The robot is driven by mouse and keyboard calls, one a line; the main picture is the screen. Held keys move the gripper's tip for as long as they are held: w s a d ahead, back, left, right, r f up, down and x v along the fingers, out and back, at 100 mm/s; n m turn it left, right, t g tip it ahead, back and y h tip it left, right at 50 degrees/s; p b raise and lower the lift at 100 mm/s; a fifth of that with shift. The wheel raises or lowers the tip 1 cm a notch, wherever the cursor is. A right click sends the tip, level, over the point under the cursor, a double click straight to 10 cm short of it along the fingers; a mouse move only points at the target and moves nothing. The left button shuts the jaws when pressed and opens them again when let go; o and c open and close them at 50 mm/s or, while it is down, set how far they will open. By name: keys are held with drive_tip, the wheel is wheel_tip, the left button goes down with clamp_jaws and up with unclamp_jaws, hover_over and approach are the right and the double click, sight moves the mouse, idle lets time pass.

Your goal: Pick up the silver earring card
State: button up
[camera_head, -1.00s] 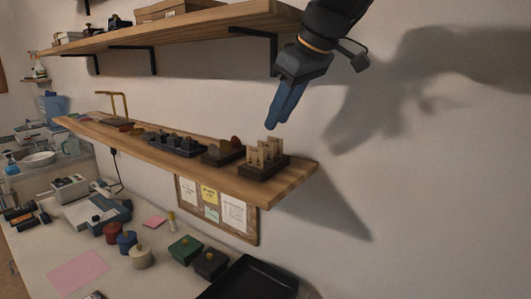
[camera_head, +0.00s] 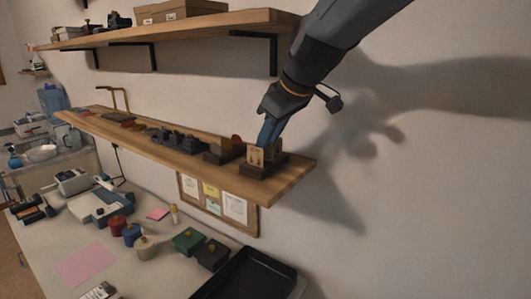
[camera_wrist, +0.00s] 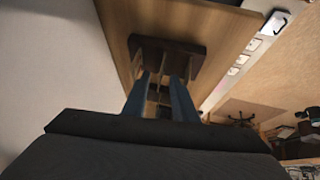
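Several small tan earring cards (camera_head: 256,156) stand upright in a dark wooden holder (camera_head: 262,171) at the right end of the lower shelf. I cannot tell which card is the silver one. My gripper (camera_head: 266,142) points down, its blue fingers reaching among the cards and hiding some of them. In the wrist view my gripper (camera_wrist: 162,80) has its two fingers apart over the dark holder (camera_wrist: 187,48), with thin card edges between them. I cannot tell whether the fingers touch a card.
The lower shelf (camera_head: 290,180) also bears a dark holder with round pieces and a row of small dark items to the left. The upper shelf (camera_head: 200,24) overhangs behind my arm. A black tray (camera_head: 248,278) lies on the worktop below. The wall right of the shelf is bare.

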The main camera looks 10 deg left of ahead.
sight(268, 160)
clamp_jaws()
drive_tip(key=shift+r, duration=0.1)
drive_tip(key=shift+r+p, duration=0.85)
drive_tip(key=shift+r, duration=0.55)
drive_tip(key=shift+d+f+b, duration=0.15)
drive_tip(key=shift+f+b, duration=0.1)
drive_tip(key=shift+b, duration=0.95)
drive_tip(key=shift+y+b, duration=0.3)
drive_tip(key=shift+b, duration=0.1)
drive_tip(key=t+y+b, duration=0.1)
drive_tip(key=b, duration=0.5)
drive_tip(key=s+d+t+y+b, duration=0.1)
drive_tip(key=b, duration=0.5)
drive_tip(key=shift+s+d+f, duration=0.15)
drive_tip(key=shift+s+d, duration=0.05)
drive_tip(key=shift+d, duration=0.05)
